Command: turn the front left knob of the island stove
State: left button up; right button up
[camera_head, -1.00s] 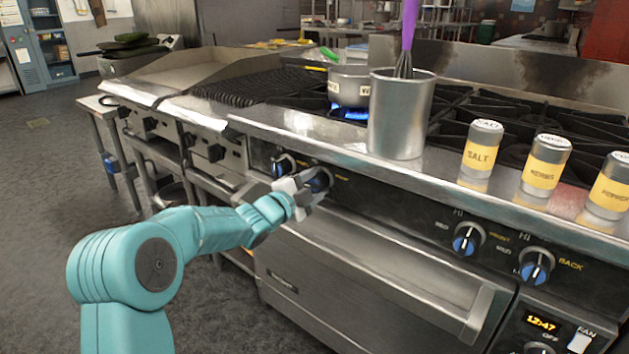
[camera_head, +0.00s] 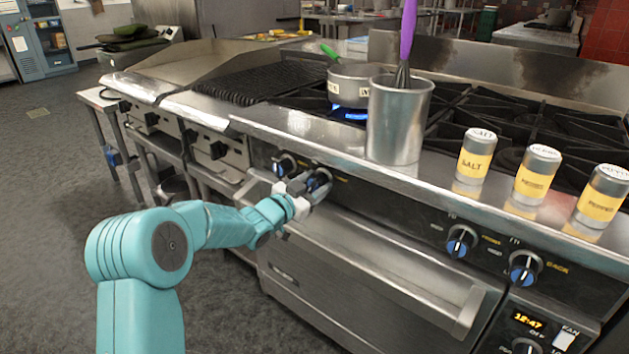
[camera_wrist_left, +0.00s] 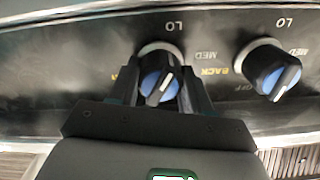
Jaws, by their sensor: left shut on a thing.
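The island stove's front panel carries black knobs with blue faces. My left gripper (camera_head: 303,190) is at the second knob from the left (camera_head: 320,179), under the tall metal canister. In the left wrist view my gripper (camera_wrist_left: 160,92) has one finger on each side of this knob (camera_wrist_left: 158,84) and is shut on it. Its white pointer line is tilted, and a yellow label beside it is mostly hidden. The neighbouring knob (camera_head: 285,165), labelled BACK, also shows in the wrist view (camera_wrist_left: 270,72) and is untouched. My right gripper is out of view.
An oven door handle (camera_head: 400,278) sticks out below the panel. On the ledge above stand the metal canister (camera_head: 397,125) with a purple-handled whisk and several spice shakers (camera_head: 475,155). A pot (camera_head: 352,83) sits over a blue flame (camera_head: 350,113). Open floor lies left.

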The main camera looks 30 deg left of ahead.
pick_arm(q)
jog(key=shift+d+n+p, duration=0.1)
jog(key=shift+n+p, duration=0.2)
jog(key=shift+n, duration=0.5)
jog(key=o, duration=1.1)
jog(key=shift+c, duration=0.2)
jog(key=s+a+p, duration=0.1)
jog(key=s, duration=1.5)
jog(key=shift+s+a, duration=0.15)
jog(key=shift+a, duration=0.05)
